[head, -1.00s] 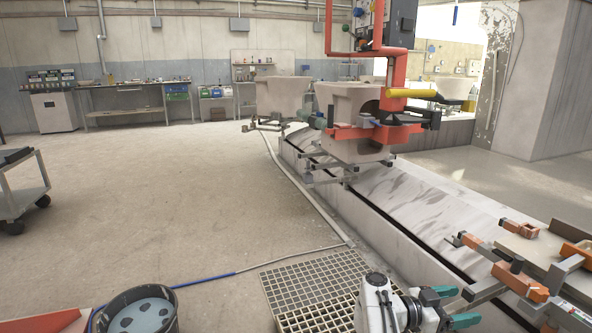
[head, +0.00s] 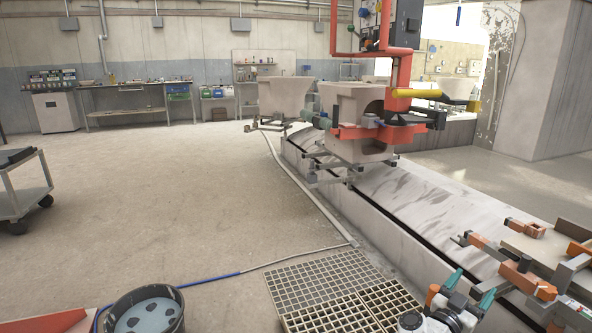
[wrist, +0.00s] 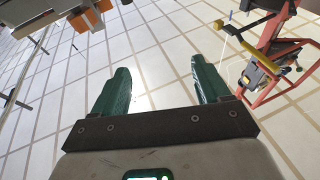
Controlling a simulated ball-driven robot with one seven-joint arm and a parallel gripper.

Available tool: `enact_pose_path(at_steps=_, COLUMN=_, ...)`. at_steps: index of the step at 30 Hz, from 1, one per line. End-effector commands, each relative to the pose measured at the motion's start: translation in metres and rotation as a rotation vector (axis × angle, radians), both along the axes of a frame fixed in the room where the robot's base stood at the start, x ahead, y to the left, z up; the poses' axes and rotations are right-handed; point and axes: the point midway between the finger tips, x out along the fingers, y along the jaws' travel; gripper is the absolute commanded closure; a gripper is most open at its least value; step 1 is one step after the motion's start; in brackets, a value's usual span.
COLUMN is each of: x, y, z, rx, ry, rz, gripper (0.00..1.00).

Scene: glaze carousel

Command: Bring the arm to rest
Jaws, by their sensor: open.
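My gripper (head: 468,284) is at the lower right of the head view, low beside the conveyor's near edge. Its two green fingers are spread apart with nothing between them. In the wrist view the open fingers (wrist: 158,88) point up the picture, with a tiled surface and parts of orange equipment beyond them. Most of my arm is cut off by the bottom edge of the head view.
An orange clamp fixture (head: 522,274) stands close to the right of my gripper. A floor grating (head: 315,280) lies to its left, with a bucket (head: 146,312) further left. A pale ceramic piece (head: 352,104) hangs over the conveyor (head: 400,195). Open floor (head: 150,200) spreads left.

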Motion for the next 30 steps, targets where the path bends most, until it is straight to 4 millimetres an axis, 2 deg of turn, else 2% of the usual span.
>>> enact_pose_path(at_steps=2, x=-0.001, y=0.000, z=-0.003, rx=-0.043, ry=0.020, rz=0.129, gripper=0.24)
enact_pose_path(at_steps=8, x=-0.010, y=0.029, z=-0.025, rx=-0.087, ry=0.156, rz=0.493, gripper=0.24)
enact_pose_path(at_steps=11, x=-0.026, y=0.049, z=-0.046, rx=-0.073, ry=0.269, rz=0.649, gripper=0.24)
enact_pose_path(at_steps=14, x=-0.050, y=0.070, z=-0.072, rx=-0.034, ry=0.406, rz=0.781, gripper=0.24)
enact_pose_path(at_steps=17, x=-0.084, y=0.089, z=-0.100, rx=0.028, ry=0.560, rz=0.882, gripper=0.24)
enact_pose_path(at_steps=20, x=-0.127, y=0.105, z=-0.129, rx=0.110, ry=0.728, rz=0.951, gripper=0.24)
enact_pose_path(at_steps=25, x=-0.217, y=0.126, z=-0.168, rx=0.287, ry=1.022, rz=0.986, gripper=0.24)
enact_pose_path(at_steps=30, x=-0.317, y=0.137, z=-0.186, rx=0.483, ry=1.289, rz=0.919, gripper=0.24)
